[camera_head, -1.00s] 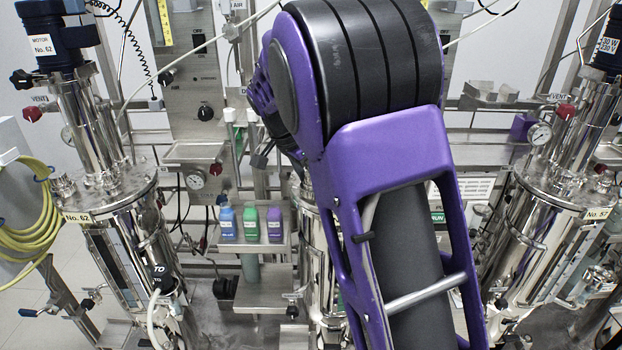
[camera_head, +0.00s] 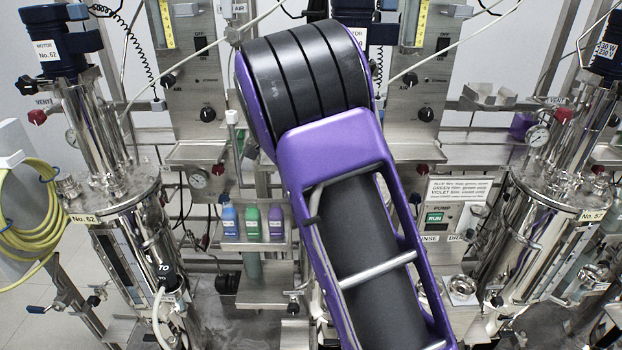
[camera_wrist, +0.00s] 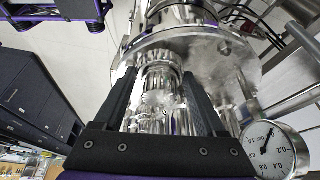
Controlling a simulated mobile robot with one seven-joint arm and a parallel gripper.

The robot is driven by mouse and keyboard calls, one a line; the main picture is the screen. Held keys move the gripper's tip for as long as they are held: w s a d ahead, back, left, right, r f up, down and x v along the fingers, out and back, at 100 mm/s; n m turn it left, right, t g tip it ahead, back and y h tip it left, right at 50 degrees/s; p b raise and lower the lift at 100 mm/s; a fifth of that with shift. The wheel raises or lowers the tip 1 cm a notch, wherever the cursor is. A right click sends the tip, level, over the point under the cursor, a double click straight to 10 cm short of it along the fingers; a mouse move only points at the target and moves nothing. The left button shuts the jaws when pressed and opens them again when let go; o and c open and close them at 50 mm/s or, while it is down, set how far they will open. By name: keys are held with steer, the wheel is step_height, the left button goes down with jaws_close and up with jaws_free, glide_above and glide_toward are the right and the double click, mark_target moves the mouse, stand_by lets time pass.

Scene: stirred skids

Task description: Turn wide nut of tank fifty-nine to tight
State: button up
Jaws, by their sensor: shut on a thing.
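In the wrist view, my gripper (camera_wrist: 160,85) has one dark finger on each side of a shiny ridged metal nut (camera_wrist: 157,60). It is shut on this nut, which sits close to the flanged metal lid (camera_wrist: 215,45) of a vessel. No number shows on this vessel in the wrist view, and reflections blur the nut's lower part. In the head view, my purple and black arm covers the middle tank and hides my gripper and the nut. I cannot read the number fifty-nine anywhere.
A pressure gauge (camera_wrist: 272,150) stands close to the right of my gripper. In the head view, tank No. 62 (camera_head: 125,215) stands left and tank No. 57 (camera_head: 540,215) right. Blue, green and violet bottles (camera_head: 252,223) stand on a shelf left of my arm.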

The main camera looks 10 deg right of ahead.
steer(key=shift+m, duration=0.4)
stand_by(0.4)
steer(key=o, duration=1.3)
steer(key=shift+w+a+r+p, duration=0.1)
steer(key=shift+a+r+p, duration=0.15)
steer(key=shift+r, duration=0.25)
steer(key=a, duration=0.4)
steer(key=w+a, duration=0.1)
steer(key=a, duration=0.7)
steer(key=shift+w+p, duration=0.15)
steer(key=shift+p, duration=0.2)
steer(key=shift+r, duration=0.15)
